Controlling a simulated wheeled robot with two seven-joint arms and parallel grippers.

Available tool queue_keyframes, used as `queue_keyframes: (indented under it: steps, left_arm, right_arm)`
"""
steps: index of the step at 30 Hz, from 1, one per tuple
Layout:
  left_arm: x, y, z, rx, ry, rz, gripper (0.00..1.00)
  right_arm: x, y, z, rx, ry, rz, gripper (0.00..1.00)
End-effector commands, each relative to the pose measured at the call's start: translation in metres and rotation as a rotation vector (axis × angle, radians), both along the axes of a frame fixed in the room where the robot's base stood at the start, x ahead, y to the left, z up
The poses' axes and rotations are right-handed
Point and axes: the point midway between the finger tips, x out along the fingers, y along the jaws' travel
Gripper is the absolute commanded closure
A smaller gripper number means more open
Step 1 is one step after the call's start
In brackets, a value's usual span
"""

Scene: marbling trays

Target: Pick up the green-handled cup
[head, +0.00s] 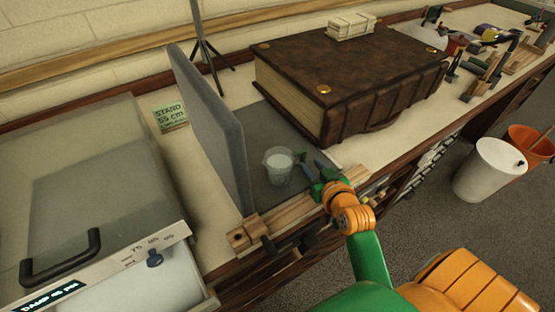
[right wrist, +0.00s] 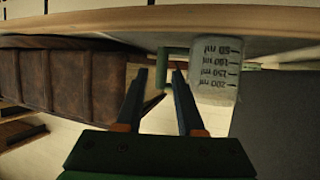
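The green-handled cup (head: 278,166) is a small clear measuring cup standing upright on a grey mat, with whitish contents. Its green handle (head: 300,157) faces my right gripper (head: 314,168). The cup also shows in the right wrist view (right wrist: 216,75), upside down, with volume marks. There my right gripper (right wrist: 159,74) is open, with its two dark fingers apart. The handle shows between or just beyond the fingertips; I cannot tell how deep it sits or whether they touch it. My left gripper is not in view.
A grey upright panel (head: 212,125) stands left of the cup. A large brown book (head: 350,75) lies behind it to the right. A wooden vise (head: 262,232) lines the bench's front edge.

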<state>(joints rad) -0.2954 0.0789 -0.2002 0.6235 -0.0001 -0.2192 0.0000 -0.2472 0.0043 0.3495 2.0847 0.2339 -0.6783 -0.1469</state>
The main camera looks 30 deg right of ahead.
Motion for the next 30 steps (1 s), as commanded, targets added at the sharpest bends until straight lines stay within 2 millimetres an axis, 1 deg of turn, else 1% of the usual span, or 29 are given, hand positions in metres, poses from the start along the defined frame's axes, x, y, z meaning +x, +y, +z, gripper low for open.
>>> queue_keyframes:
  steps: [3,7,10,15,17,18,19,20,30]
  left_arm:
    - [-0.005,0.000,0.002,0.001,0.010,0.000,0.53]
    - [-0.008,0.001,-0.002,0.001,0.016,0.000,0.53]
    - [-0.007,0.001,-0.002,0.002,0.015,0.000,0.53]
    - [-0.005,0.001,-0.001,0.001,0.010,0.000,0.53]
    - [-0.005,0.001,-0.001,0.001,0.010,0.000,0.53]
    - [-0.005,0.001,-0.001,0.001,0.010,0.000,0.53]
    - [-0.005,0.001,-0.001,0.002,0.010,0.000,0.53]
    - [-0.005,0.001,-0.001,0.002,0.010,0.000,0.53]
    - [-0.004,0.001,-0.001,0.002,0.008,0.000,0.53]
  right_arm:
    - [0.023,-0.002,-0.004,0.001,0.000,0.001,0.63]
    - [0.044,-0.006,-0.014,0.001,0.002,0.001,0.63]
    - [0.049,-0.007,-0.016,-0.002,0.001,0.001,0.63]
    - [0.049,-0.007,-0.016,-0.001,0.002,0.002,0.63]
    - [0.049,-0.007,-0.016,-0.001,0.002,0.002,0.79]
    - [0.049,-0.007,-0.016,-0.001,0.002,0.002,0.90]
    - [0.049,-0.007,-0.016,-0.001,0.002,0.002,0.98]
    - [0.049,-0.007,-0.016,-0.001,0.002,0.002,1.00]
    - [0.049,-0.007,-0.016,0.000,0.003,0.001,1.00]
